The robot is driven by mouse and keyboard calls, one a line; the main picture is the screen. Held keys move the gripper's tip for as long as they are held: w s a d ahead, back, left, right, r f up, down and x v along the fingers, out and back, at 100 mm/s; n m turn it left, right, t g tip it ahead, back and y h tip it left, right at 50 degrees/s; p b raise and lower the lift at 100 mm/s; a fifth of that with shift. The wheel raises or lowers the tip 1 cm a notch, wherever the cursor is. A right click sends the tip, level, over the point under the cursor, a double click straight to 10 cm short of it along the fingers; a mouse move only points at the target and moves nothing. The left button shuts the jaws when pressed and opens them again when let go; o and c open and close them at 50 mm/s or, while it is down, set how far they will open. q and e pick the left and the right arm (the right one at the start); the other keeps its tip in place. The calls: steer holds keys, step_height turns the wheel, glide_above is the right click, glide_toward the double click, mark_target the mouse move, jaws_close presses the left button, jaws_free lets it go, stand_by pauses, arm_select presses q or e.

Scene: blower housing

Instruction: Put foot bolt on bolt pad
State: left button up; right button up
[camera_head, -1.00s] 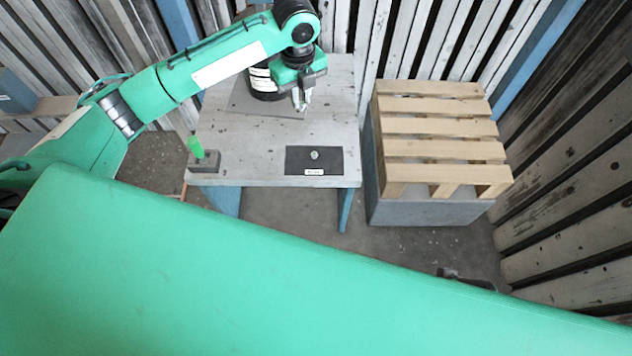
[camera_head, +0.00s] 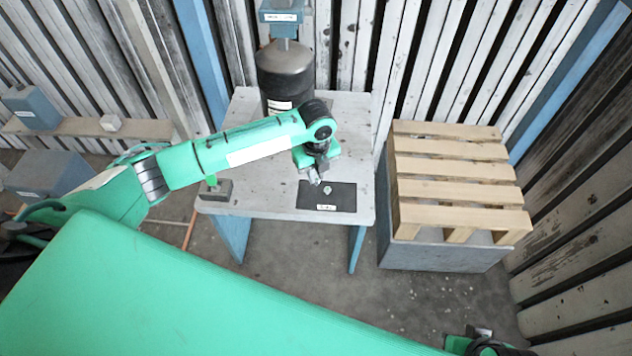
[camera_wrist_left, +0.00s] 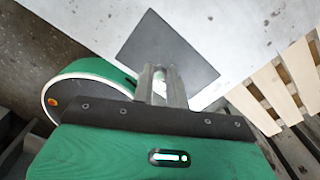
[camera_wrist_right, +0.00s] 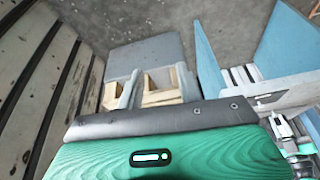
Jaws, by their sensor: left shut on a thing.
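The bolt pad (camera_head: 345,198) is a dark rectangle with a white label on the front right of the grey table. A small grey bolt (camera_head: 327,189) lies on it. My left gripper (camera_head: 315,180) points down over the pad's left part in the head view. It is shut on a small pale piece (camera_wrist_left: 160,87), apparently a foot bolt, mostly hidden between the fingers. The dark pad (camera_wrist_left: 190,60) lies beyond the fingertips in the left wrist view; the height above it is unclear. My right gripper (camera_wrist_right: 155,90) is open and empty, away from the table.
The black blower housing (camera_head: 285,75) stands at the back of the table (camera_head: 250,130). A wooden pallet on a grey block (camera_head: 455,185) stands right of the table, with a gap between.

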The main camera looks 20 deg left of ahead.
mark_target(316, 178)
arm_select(q)
step_height(316, 178, down, 4)
steer(key=shift+r+b, duration=0.1)
steer(key=shift+b, duration=0.2)
arm_select(e)
steer(key=shift+w+a+f+t, duration=0.1)
steer(key=shift+w+a+t, duration=0.2)
steer(key=shift+w+a, duration=0.2)
arm_select(q)
steer(key=o, duration=0.4)
steer(key=shift+o, duration=0.2)
arm_select(e)
steer(key=shift+s, duration=0.1)
